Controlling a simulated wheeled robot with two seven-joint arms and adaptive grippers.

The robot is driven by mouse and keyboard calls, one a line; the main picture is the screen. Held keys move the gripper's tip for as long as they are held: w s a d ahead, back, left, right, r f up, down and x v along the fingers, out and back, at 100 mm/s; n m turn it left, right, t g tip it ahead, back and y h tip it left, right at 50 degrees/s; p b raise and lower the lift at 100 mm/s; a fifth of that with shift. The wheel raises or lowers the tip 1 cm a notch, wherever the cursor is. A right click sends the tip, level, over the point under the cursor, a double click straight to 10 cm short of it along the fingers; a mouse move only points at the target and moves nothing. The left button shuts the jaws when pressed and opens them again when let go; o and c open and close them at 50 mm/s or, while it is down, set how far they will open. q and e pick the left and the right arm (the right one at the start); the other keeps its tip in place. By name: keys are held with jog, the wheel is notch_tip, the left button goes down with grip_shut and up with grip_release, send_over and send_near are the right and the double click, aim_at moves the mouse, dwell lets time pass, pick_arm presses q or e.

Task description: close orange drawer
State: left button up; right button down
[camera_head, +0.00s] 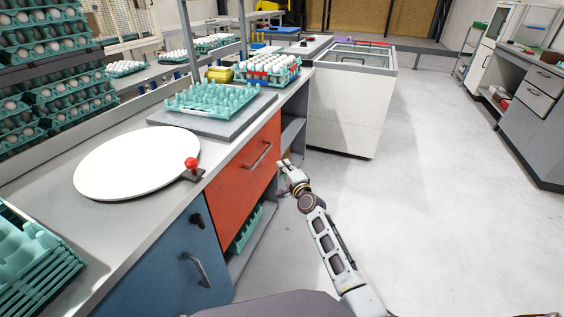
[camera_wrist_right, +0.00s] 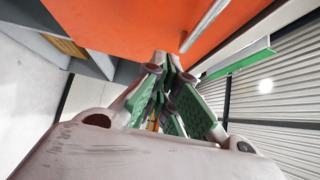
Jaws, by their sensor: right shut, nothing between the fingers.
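The orange drawer (camera_head: 235,185) is the broad orange front in the counter, between the blue front and the open shelves. Its silver handle (camera_head: 261,156) lies along its upper part. My right gripper (camera_head: 281,164) is beside the drawer's right edge in the head view. In the right wrist view the shut, empty fingers (camera_wrist_right: 166,60) point at the orange front (camera_wrist_right: 125,22), very close to it. The handle (camera_wrist_right: 205,27) is to their right there. I cannot tell whether they touch, or how far the drawer stands out. My left gripper is not in view.
A blue front (camera_head: 165,270) with a handle is nearer me. The counter holds a white round plate (camera_head: 125,165), a red knob (camera_head: 191,163) and green egg trays (camera_head: 215,98). A white cabinet (camera_head: 350,110) stands beyond.

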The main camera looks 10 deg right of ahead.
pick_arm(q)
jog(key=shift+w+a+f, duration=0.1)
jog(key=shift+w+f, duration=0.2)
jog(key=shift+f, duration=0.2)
pick_arm(e)
jog(key=s, duration=0.2)
jog(key=shift+s+d, duration=0.25)
jog(key=shift+s, duration=0.05)
